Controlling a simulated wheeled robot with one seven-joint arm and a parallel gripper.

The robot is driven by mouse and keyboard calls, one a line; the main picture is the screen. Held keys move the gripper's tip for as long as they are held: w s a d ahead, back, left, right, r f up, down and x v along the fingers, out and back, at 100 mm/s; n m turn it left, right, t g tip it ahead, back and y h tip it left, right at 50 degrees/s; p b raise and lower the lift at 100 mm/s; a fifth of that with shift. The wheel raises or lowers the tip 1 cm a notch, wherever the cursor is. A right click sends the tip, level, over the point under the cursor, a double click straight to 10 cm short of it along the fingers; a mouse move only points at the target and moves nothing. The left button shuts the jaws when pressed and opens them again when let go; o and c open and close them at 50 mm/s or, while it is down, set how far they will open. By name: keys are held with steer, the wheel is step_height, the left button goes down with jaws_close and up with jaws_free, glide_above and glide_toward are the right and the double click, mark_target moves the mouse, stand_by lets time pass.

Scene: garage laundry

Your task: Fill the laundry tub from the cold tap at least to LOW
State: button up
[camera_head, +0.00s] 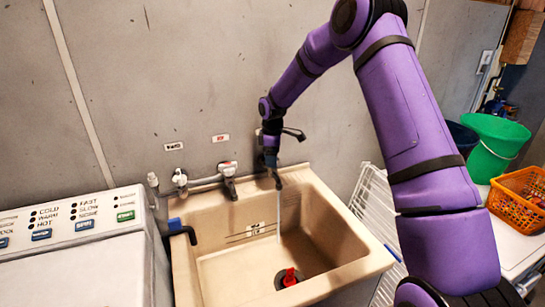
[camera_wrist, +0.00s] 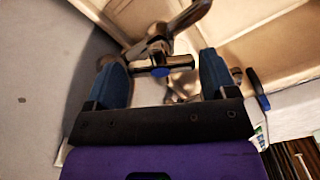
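The beige laundry tub (camera_head: 345,270) stands below the wall taps, with level marks (camera_head: 250,231) on its inner back wall too small to read surely. A thin pale stream (camera_head: 278,215) falls from the spout (camera_head: 277,180). A red plug-like piece (camera_head: 289,277) sits at the dark drain; I see no clear water surface. My gripper (camera_head: 270,157) is at the right end of the tap pipe. In the wrist view my gripper (camera_wrist: 162,65) has its blue fingers wide apart, around a metal tap handle with a blue cap (camera_wrist: 160,72); gaps show on both sides.
Another tap (camera_head: 228,172) and a valve (camera_head: 180,180) are on the pipe to the left. A washer (camera_head: 85,260) stands left of the tub, its black hose (camera_head: 185,232) hooked over the rim. A white rack (camera_head: 375,205), green bucket (camera_head: 495,140) and orange basket (camera_head: 515,205) are right.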

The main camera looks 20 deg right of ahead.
steer(key=shift+o, duration=1.1)
step_height(320, 180, up, 11)
steer(key=shift+f, duration=0.1)
